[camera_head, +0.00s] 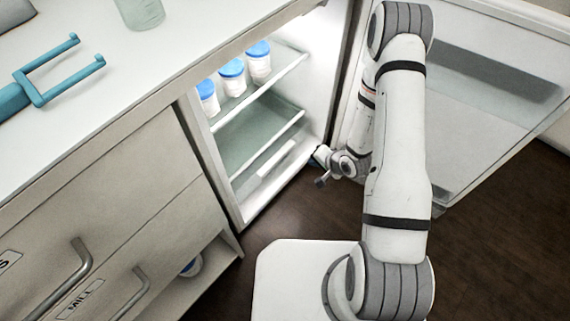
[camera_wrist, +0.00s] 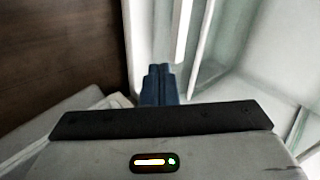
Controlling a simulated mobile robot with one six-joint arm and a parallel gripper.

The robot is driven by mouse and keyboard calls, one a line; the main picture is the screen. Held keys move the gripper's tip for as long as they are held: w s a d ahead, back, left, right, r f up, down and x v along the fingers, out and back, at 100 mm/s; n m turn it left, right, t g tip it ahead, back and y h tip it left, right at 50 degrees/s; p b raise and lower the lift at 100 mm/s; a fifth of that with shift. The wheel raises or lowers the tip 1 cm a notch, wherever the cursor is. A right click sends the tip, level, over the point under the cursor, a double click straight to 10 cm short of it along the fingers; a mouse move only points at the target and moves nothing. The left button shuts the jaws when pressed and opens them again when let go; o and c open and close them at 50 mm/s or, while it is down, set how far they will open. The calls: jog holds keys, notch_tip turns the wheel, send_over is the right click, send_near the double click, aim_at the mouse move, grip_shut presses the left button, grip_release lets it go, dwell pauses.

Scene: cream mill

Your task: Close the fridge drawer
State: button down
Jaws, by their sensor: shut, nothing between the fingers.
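The open fridge (camera_head: 322,65) stands under the counter with its lit inside showing. Its drawer (camera_head: 248,139), pale and see-through, is low inside, below the jar shelf, with a white strip (camera_head: 277,158) along its front. How far the drawer is pulled out is hard to tell. My gripper (camera_head: 313,162) is low at the fridge's front right, beside the opening; its fingers are partly hidden in the head view. In the wrist view the blue fingertips (camera_wrist: 158,72) are together and empty, close to a white bar (camera_wrist: 181,35) and pale glassy panels of the fridge.
The fridge door (camera_head: 480,110) is swung open at the right, behind my arm. Several blue-lidded white jars (camera_head: 232,76) stand on the shelf (camera_head: 262,90) above the drawer. Cabinet drawers with grey handles (camera_head: 70,275) are at left. Dark floor (camera_head: 300,215) is clear before the fridge.

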notch_tip(320, 180, down, 3)
jog(key=s+a+m+y, duration=0.1)
jog(key=s+a+y, duration=0.1)
jog(key=b, duration=0.6)
send_near(276, 163)
jog(key=shift+x, duration=3)
jog(key=shift+s, duration=0.1)
